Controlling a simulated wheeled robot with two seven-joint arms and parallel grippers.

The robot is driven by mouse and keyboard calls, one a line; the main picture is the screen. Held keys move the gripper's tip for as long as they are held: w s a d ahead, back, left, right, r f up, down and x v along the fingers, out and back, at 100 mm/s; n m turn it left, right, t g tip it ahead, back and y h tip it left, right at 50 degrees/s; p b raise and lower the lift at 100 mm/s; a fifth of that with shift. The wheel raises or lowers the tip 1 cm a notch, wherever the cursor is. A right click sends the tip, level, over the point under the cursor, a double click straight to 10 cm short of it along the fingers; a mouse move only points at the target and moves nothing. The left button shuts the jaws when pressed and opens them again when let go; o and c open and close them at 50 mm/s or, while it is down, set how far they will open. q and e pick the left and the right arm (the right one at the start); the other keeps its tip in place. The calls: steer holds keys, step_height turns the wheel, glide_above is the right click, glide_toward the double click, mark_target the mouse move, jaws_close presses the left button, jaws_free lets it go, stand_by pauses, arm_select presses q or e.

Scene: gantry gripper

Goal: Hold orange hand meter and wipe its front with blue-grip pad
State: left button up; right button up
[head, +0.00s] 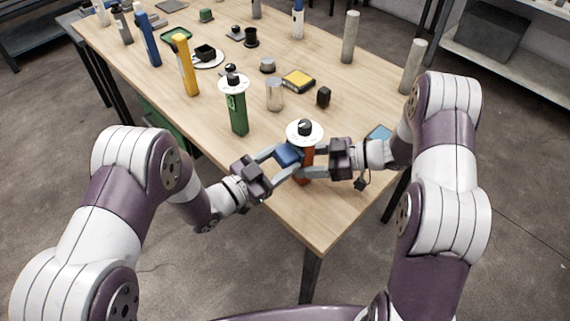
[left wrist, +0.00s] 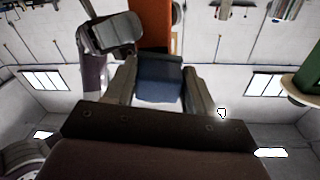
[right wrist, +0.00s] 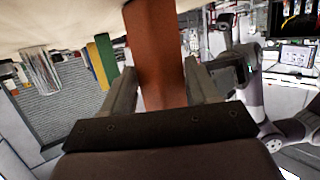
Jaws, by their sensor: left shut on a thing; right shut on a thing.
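The orange hand meter (head: 307,160) stands upright near the table's front corner, with a white round head and black knob on top. My right gripper (head: 308,174) is shut on its orange body, which fills the space between the fingers in the right wrist view (right wrist: 156,60). My left gripper (head: 284,159) is shut on the blue-grip pad (head: 288,154). The blue grip sits between the left fingers in the left wrist view (left wrist: 159,80), close against the orange body. Whether the pad's face touches the meter is hidden.
A green hand meter (head: 238,112) stands to the left on the wooden table (head: 345,195). A clear glass (head: 275,95), a yellow-black device (head: 298,81) and a small black block (head: 323,97) lie behind.

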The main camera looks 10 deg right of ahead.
arm_select(q)
steer(key=shift+w+a, duration=0.45)
steer(key=shift+w, duration=0.3)
arm_select(e)
steer(key=shift+a, duration=0.1)
arm_select(q)
steer(key=v, duration=0.9)
steer(key=shift+r, duration=0.25)
arm_select(e)
steer(key=o, duration=1)
